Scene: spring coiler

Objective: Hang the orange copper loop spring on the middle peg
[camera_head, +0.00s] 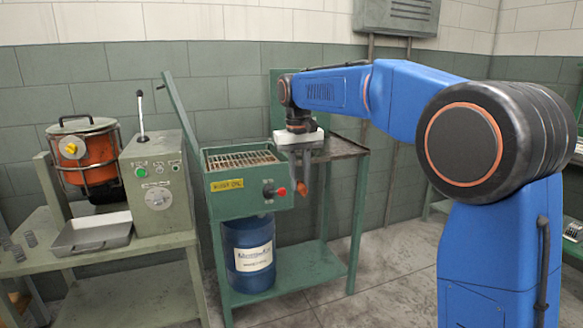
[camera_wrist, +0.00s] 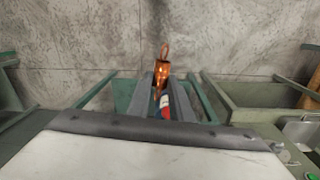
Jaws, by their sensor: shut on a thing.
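My gripper (camera_head: 303,176) hangs fingers-down in front of the dark-topped green bench, just right of the green box-shaped machine. In the wrist view my gripper (camera_wrist: 162,88) is shut on the orange copper loop spring (camera_wrist: 162,68). The spring's coil sits at the fingertips, and its loop sticks out beyond them. In the head view the spring (camera_head: 301,188) shows as a small orange piece at the fingertips. I cannot make out the middle peg or any other peg in either view.
The green machine (camera_head: 240,190) has a slatted top and knobs on its front. A blue drum (camera_head: 248,252) stands on the shelf below. A lever machine (camera_head: 158,190) and an orange pot (camera_head: 90,155) stand left. Open floor (camera_head: 385,265) lies right of the bench.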

